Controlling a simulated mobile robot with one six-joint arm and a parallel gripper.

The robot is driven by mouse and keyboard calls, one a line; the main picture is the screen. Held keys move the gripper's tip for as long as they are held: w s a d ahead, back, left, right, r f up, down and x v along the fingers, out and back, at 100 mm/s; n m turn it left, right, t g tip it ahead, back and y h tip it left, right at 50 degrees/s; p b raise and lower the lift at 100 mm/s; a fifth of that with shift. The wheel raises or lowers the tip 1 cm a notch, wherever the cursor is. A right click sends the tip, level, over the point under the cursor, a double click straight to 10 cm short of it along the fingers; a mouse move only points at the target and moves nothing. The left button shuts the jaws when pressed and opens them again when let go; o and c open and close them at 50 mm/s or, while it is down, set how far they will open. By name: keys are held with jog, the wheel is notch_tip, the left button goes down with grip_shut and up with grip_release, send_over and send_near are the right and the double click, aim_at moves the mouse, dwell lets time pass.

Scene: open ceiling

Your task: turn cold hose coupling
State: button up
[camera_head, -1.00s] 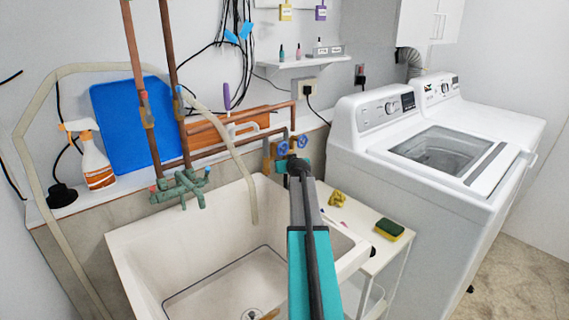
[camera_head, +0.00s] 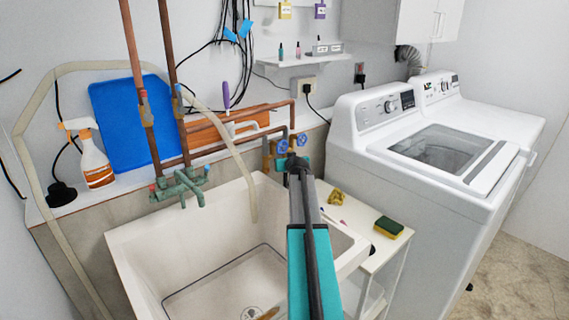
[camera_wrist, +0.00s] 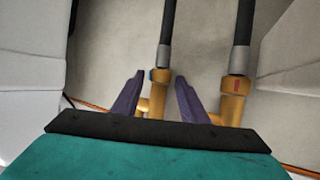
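In the wrist view, the cold hose coupling (camera_wrist: 159,84) is a brass fitting with a blue mark, at the lower end of a dark hose with a grey sleeve. My gripper (camera_wrist: 160,84) has two purple fingers, one on each side of this coupling. The fingers are open, with a narrow gap showing beside the brass on both sides. A second brass coupling (camera_wrist: 233,90) with a red mark sits to the right, outside the fingers. In the head view, my arm hides the couplings; two blue valve handles (camera_head: 281,147) show just beyond its end.
A white sink (camera_head: 135,260) stands left of my arm. The white washer (camera_head: 345,165) stands to the right. A small white side table (camera_head: 360,235) holds a green-yellow sponge (camera_head: 389,227). Copper pipes (camera_head: 175,80) run up the back wall.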

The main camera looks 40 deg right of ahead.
jog(key=shift+a, duration=0.25)
jog(key=b+v, duration=0.1)
jog(key=v, duration=1.2)
jog(key=shift+s+r+b, duration=0.2)
jog(key=shift+s+b, duration=0.1)
jog(key=shift+d, duration=0.15)
jog(key=shift+s, duration=0.1)
